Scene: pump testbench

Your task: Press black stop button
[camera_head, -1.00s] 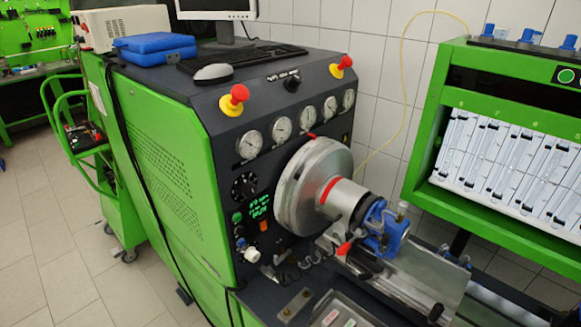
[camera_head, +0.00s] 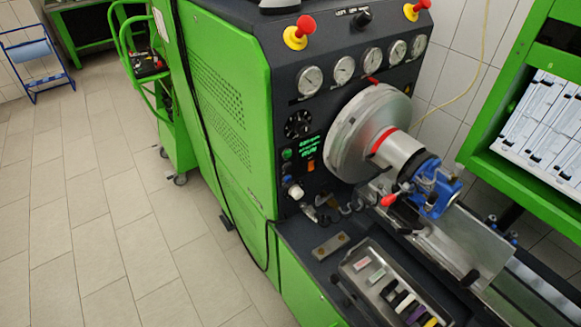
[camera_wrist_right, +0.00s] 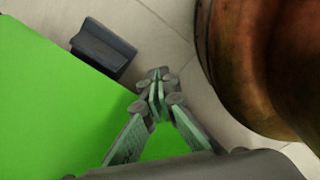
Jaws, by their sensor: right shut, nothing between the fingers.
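The green test bench's dark control panel (camera_head: 325,117) is in the middle of the head view. A green round button (camera_head: 287,154) sits on its lower left part. A small dark spot (camera_head: 287,168) lies just below it; it is too small to tell whether this is the black stop button. My right gripper (camera_wrist_right: 157,82) is in the wrist view, its fingertips together with nothing between them, in front of a green surface. Neither gripper shows in the head view, so I cannot tell the right gripper's distance from the panel.
A metal disc (camera_head: 352,140) and blue clamp (camera_head: 436,190) project right of the small controls. A tool tray (camera_head: 388,284) lies in front. Open tiled floor (camera_head: 110,230) is at left. A brown rounded shape (camera_wrist_right: 255,65) fills the wrist view's right.

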